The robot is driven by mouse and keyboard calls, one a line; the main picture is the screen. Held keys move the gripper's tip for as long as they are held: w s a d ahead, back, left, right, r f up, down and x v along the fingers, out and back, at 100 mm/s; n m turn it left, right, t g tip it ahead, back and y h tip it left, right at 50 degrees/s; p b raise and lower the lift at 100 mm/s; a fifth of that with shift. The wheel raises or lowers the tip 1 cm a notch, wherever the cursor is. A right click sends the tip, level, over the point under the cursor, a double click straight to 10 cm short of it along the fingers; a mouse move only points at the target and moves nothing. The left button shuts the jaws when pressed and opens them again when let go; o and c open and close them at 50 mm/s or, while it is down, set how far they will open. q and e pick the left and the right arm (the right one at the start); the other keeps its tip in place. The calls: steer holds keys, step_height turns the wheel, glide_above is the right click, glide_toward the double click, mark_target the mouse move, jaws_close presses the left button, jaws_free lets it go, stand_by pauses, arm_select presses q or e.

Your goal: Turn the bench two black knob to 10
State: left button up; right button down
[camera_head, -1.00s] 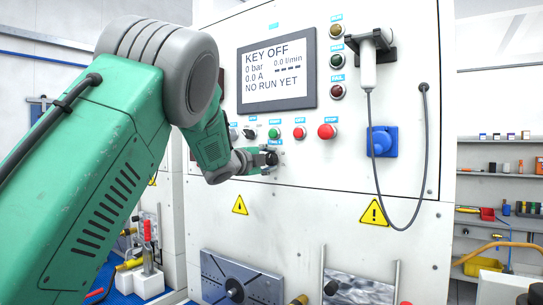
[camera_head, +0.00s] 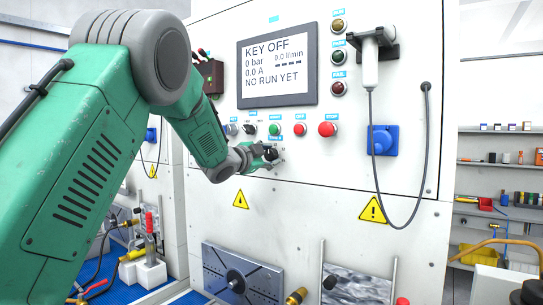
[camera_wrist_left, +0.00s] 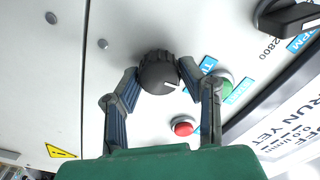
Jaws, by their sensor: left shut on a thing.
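The black knob (camera_wrist_left: 158,72) sits on the white panel, with a short white pointer line on its face. In the wrist view the line points toward the lower right. The knob also shows small in the head view (camera_head: 271,153), below the row of buttons. My left gripper (camera_wrist_left: 158,78) has its two fingers on opposite sides of the knob and is shut on it. In the head view the left gripper (camera_head: 266,154) reaches the panel from the left. The scale numbers around the knob are too small to read. My right gripper is not in view.
The display (camera_head: 277,66) reads KEY OFF, 0 bar and NO RUN YET. Green (camera_head: 274,129) and red (camera_head: 327,129) buttons sit close above the gripper. A cabled handset (camera_head: 370,66) hangs at the right. A metal plate (camera_head: 240,276) stands below.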

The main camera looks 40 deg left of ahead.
arm_select(q)
steer(key=shift+a+f, duration=0.1)
steer(key=shift+f, duration=0.25)
steer(key=o, duration=1.1)
steer(key=shift+o, duration=0.2)
steer(key=shift+a, duration=0.2)
steer(key=shift+a, duration=0.1)
steer(key=shift+s, duration=0.25)
steer(key=s+d, duration=0.1)
steer(key=s, duration=1)
steer(key=shift+s, duration=0.2)
steer(key=shift+d+f, duration=0.1)
